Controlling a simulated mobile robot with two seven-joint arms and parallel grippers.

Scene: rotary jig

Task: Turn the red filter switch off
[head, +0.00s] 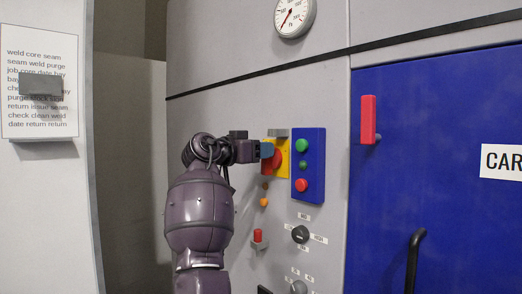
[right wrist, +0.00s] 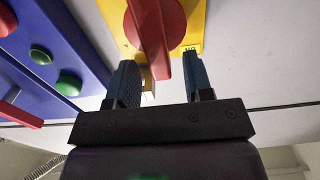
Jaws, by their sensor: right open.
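A red rotary switch (head: 276,160) with a bar handle sits on a yellow plate (head: 285,146) on the grey panel. In the right wrist view its red handle (right wrist: 152,30) stands out from a round red base, and an upside-down "ON" label (right wrist: 190,49) shows beside it. My right gripper (head: 267,150) is at this switch, partly covering it in the head view. In the right wrist view the gripper (right wrist: 160,64) is open, with the handle's end between its fingers and a gap on each side. My left gripper is not in view.
A blue box (head: 308,187) with green and red buttons is close to the right of the switch. Below are an orange light (head: 263,202), a small red lever (head: 258,237) and a black knob (head: 300,234).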

